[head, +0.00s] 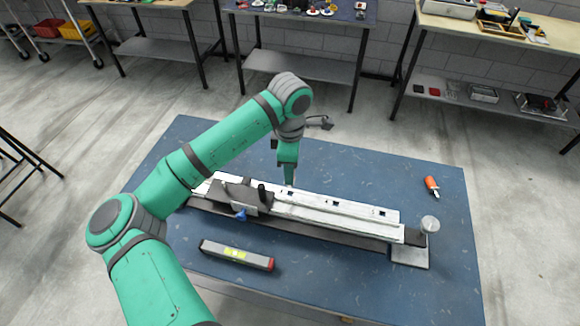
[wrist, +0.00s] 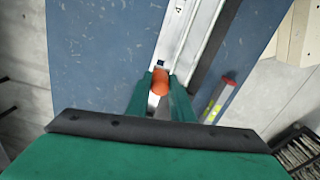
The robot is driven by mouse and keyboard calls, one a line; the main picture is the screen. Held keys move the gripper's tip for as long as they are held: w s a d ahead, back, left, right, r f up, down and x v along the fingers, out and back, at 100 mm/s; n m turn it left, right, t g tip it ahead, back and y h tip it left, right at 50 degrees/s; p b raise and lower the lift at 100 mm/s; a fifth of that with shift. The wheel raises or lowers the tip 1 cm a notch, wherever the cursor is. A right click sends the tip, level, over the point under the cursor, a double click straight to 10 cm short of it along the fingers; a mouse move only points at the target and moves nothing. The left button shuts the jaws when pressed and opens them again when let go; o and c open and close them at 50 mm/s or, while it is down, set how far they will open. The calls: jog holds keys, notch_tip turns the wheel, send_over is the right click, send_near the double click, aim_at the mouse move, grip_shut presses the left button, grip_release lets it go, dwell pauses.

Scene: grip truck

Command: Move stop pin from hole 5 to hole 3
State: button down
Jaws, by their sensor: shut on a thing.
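My gripper (wrist: 161,90) is shut on the stop pin (wrist: 160,81), whose rounded orange head shows between the two green fingers in the wrist view. In the head view my gripper (head: 289,183) points down at the pale rail (head: 350,216), just right of the dark carriage. The pin cannot be made out there. The rail has a row of dark square holes, one of them close to my fingertips. The rail also shows in the wrist view (wrist: 183,38).
The dark carriage (head: 238,193) with a blue knob (head: 241,214) sits on the rail's left part. A grey level (head: 236,254) lies in front. A clear cup (head: 430,224) stands at the rail's right end. An orange-handled tool (head: 432,186) lies at right on the blue table (head: 400,175).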

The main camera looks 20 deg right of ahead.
jog(key=shift+f, duration=3)
jog(key=c, duration=1.5)
grip_release()
jog(key=shift+r, duration=0.1)
notch_tip(320, 180, up, 11)
jog(key=shift+f, duration=0.2)
